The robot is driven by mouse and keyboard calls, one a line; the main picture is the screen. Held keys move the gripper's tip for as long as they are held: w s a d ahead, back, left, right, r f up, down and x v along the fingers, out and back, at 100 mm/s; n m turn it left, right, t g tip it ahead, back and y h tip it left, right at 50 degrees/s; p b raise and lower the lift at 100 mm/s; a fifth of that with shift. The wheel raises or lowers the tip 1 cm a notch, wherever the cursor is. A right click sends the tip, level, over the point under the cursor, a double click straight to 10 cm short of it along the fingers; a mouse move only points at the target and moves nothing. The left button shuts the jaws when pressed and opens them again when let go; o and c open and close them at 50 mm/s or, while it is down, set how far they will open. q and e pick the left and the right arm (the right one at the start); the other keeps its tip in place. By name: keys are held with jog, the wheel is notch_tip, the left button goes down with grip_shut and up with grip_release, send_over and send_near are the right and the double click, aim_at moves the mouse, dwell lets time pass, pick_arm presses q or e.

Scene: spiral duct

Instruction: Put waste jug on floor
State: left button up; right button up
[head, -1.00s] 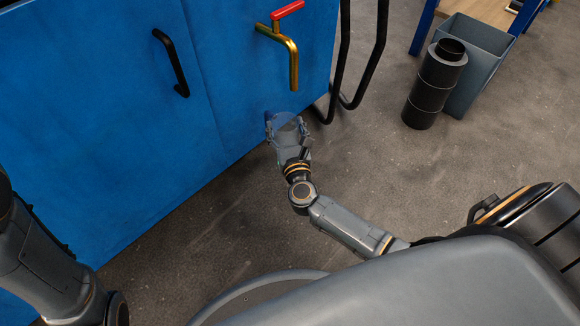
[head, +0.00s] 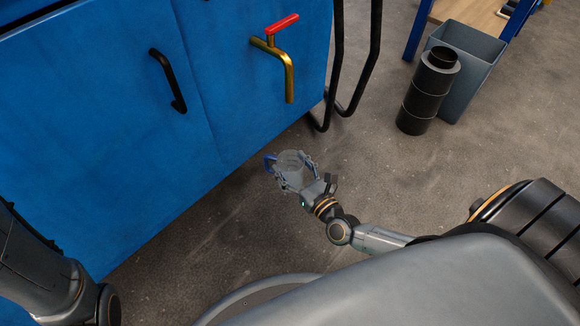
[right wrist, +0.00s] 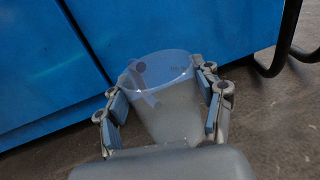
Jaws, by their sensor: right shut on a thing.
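The waste jug (head: 291,162) is a small clear container with a blue handle on its left side. My right gripper (head: 293,172) is shut on it, low in front of the blue cabinet. In the right wrist view the jug (right wrist: 170,100) stands between the two fingers of the right gripper (right wrist: 165,108), its open rim and blue handle showing. I cannot tell whether the jug's base touches the floor (head: 235,225). The left arm shows at the left edge; its gripper is out of view.
The blue cabinet (head: 100,120) has a black handle (head: 168,80) and a brass tap with a red lever (head: 288,65). Black tube legs (head: 345,85) stand right of it. A black duct piece (head: 427,95) and a grey bin (head: 470,70) stand at upper right. The floor between is clear.

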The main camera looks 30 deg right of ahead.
aim_at(293, 161)
jog(key=w+f+b, duration=0.1)
jog(key=w+d, duration=0.1)
jog(key=w+d+f+b, duration=0.1)
jog(key=w, duration=0.1)
jog(key=shift+f+b, duration=0.3)
jog(key=shift+f, duration=0.05)
jog(key=w+f+b, duration=0.1)
jog(key=f+b, duration=0.2)
jog(key=w+d+f+b, duration=0.1)
jog(key=w+f+b, duration=0.1)
jog(key=w+d+f+b, duration=0.1)
jog(key=f+b, duration=0.2)
jog(key=shift+w+d+f+b, duration=0.15)
jog(key=shift+w+f+b, duration=0.2)
jog(key=shift+r, duration=0.15)
jog(key=o, duration=1.2)
